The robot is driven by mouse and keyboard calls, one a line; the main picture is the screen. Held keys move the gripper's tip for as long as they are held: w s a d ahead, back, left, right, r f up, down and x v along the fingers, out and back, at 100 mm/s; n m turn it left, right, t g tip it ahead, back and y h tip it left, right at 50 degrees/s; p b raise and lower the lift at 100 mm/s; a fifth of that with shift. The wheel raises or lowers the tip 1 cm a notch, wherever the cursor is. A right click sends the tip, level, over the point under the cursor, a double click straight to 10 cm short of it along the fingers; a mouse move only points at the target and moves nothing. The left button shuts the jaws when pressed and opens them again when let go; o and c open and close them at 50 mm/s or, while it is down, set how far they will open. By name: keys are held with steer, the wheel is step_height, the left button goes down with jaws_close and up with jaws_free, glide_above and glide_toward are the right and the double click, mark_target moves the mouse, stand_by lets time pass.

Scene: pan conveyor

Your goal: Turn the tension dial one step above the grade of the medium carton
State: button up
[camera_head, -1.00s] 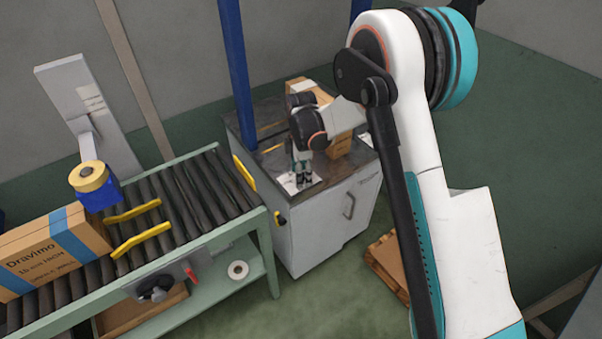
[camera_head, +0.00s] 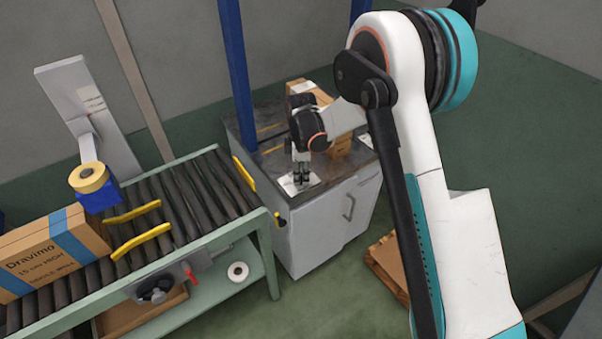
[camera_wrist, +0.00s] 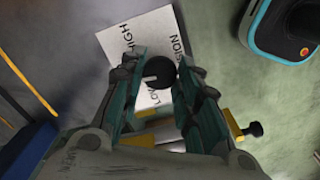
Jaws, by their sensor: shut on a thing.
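The tension dial is a round black knob (camera_wrist: 161,70) with a white mark on it, on a white plate (camera_wrist: 118,42). The plate reads HIGH and LOW, with part of TENSION showing. My gripper (camera_wrist: 163,76) is around the knob, its fingers closed on either side. In the head view my gripper (camera_head: 301,178) is low over the white plate (camera_head: 289,187) on the grey cabinet, and the knob is hidden. A brown carton (camera_head: 50,258) marked Dravimo, with a blue band, lies on the conveyor; its smaller print is hard to read. I cannot tell which carton is medium.
The grey cabinet (camera_head: 325,225) stands at the roller conveyor's (camera_head: 190,195) right end. Other cartons (camera_head: 301,87) stand on it behind my arm. A blue post (camera_head: 235,70) rises close by. A black knob (camera_head: 157,291) and red lever (camera_head: 193,277) are on the conveyor's side.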

mark_target(301, 176)
steer(key=m, duration=0.5)
steer(key=shift+m, duration=2.5)
steer(key=o, duration=1.1)
step_height(301, 176, up, 12)
